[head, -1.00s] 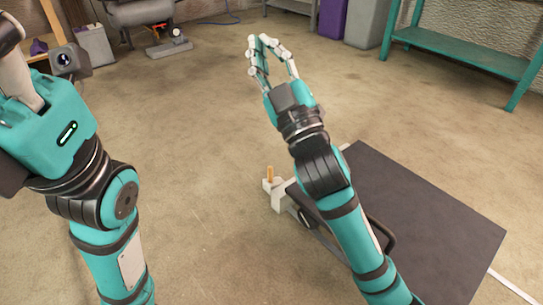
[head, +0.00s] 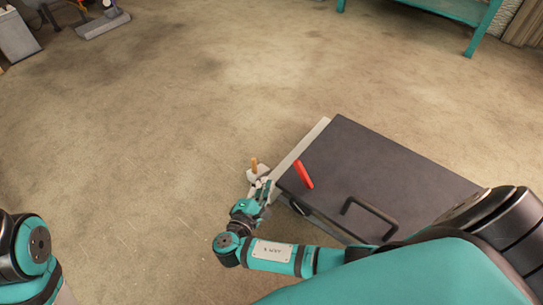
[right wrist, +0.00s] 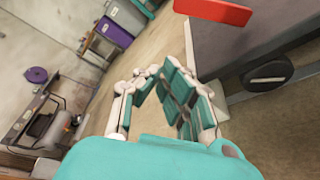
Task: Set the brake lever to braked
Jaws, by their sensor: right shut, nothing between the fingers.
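A red lever (head: 303,174), which looks like the brake lever, shows at the left edge of the dark-topped box (head: 385,170), slanting across it. In the right wrist view, the red lever (right wrist: 235,12) crosses the top edge, partly cut off. My right gripper (head: 263,186) is low beside the box's left side, left of the lever and apart from it. In the right wrist view, my right gripper's fingers (right wrist: 160,72) come together at the tips with nothing between them. The lever's mount is not clear. My left gripper is out of view.
An orange peg (head: 254,163) on a small pale block stands just beyond my right gripper. A black handle (head: 368,212) is at the box's near side. A black disc (right wrist: 267,75) is on the box's side. The floor (head: 150,130) to the left is clear.

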